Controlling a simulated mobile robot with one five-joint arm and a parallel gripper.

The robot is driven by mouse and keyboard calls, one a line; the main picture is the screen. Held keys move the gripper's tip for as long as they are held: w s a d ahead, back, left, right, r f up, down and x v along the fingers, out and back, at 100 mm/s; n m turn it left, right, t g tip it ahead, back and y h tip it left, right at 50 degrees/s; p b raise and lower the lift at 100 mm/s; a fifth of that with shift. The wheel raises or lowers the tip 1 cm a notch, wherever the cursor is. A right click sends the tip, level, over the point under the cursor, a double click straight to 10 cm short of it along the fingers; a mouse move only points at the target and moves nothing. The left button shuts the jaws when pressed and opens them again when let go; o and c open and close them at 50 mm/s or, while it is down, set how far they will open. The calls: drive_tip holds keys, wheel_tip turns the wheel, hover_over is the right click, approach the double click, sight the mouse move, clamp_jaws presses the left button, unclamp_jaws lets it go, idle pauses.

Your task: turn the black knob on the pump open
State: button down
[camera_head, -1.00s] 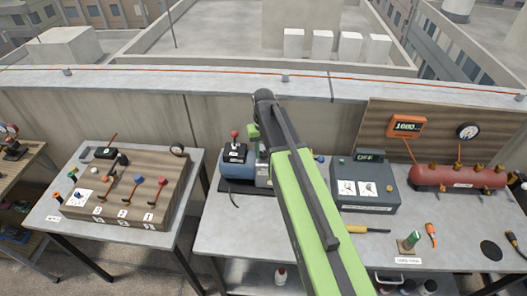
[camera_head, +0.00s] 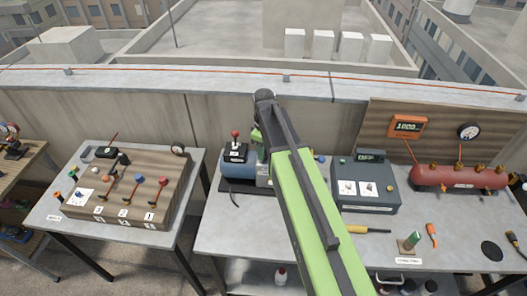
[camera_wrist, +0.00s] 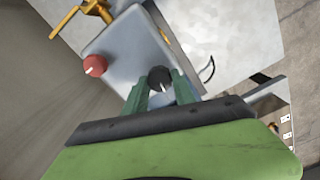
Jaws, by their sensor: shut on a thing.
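The pump (camera_head: 238,168) stands on the grey table behind my arm, a blue body with a red-topped switch (camera_head: 235,134) on a dark box. In the wrist view the pump's grey housing (camera_wrist: 122,42) carries a red knob (camera_wrist: 95,66) and the black knob (camera_wrist: 159,79) with a white pointer mark. My gripper (camera_wrist: 160,84) has its two green fingers on either side of the black knob and is shut on it.
A grey box with dials (camera_head: 364,186) and a red manifold (camera_head: 459,176) stand to the right on the same table. A yellow-handled tool (camera_head: 368,229) lies in front. A separate table with a wooden lever panel (camera_head: 128,190) stands at left. A parapet wall runs behind.

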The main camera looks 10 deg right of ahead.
drive_tip(key=shift+n, duration=0.5)
idle(0.3)
drive_tip(key=c, duration=1)
unclamp_jaws()
drive_tip(key=shift+c, duration=0.2)
wheel_tip(320, 180, up, 17)
drive_tip(key=p, duration=1.7)
drive_tip(key=shift+r, duration=0.2)
